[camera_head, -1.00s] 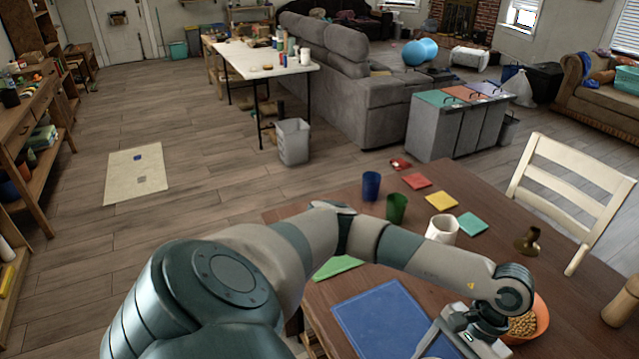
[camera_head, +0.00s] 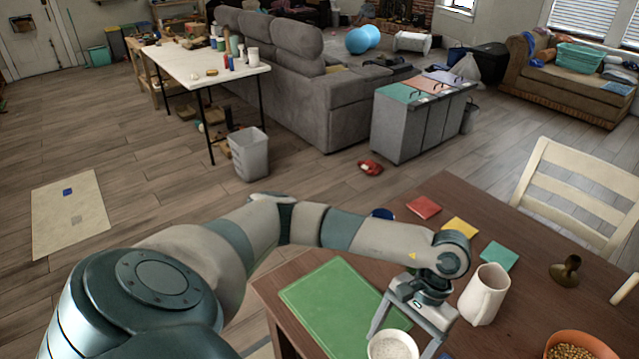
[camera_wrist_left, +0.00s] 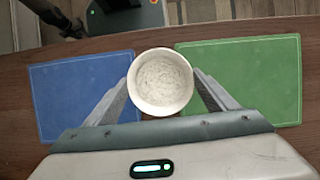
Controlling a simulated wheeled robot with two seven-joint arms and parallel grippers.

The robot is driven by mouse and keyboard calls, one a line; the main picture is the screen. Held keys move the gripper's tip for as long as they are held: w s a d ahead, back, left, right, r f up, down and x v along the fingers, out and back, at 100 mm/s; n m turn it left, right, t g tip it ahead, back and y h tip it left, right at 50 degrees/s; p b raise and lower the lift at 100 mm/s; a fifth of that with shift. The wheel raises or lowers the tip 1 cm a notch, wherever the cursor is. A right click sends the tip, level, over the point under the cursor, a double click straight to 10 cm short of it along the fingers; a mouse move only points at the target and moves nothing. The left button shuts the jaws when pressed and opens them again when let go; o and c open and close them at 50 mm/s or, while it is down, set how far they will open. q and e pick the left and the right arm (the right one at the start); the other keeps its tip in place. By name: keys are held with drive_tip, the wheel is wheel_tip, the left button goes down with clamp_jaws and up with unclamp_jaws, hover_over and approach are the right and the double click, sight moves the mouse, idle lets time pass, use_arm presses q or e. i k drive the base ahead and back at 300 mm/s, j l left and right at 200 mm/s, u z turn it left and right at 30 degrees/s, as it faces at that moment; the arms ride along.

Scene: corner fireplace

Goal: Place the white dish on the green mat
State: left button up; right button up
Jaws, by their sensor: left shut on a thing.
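The white dish (camera_head: 392,346) is a small round bowl with a speckled grey inside. My left gripper (camera_wrist_left: 162,86) is shut on the white dish, one finger on each side. In the left wrist view the dish (camera_wrist_left: 160,80) lies across the gap between the green mat (camera_wrist_left: 245,80) and a blue mat (camera_wrist_left: 80,90). In the head view the green mat (camera_head: 335,305) lies flat and bare on the brown table, with the dish near its front right corner. I cannot tell the dish's height above the table. My right gripper is in neither view.
A white jug (camera_head: 484,294) stands close to the right of my left gripper. Red (camera_head: 424,207), yellow (camera_head: 459,228) and teal (camera_head: 498,256) squares lie behind it. An orange bowl (camera_head: 580,348) is at the front right. My arm partly hides a blue cup (camera_head: 382,213).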

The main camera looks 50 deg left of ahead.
sight(345, 310)
drive_tip(key=j, duration=1.25)
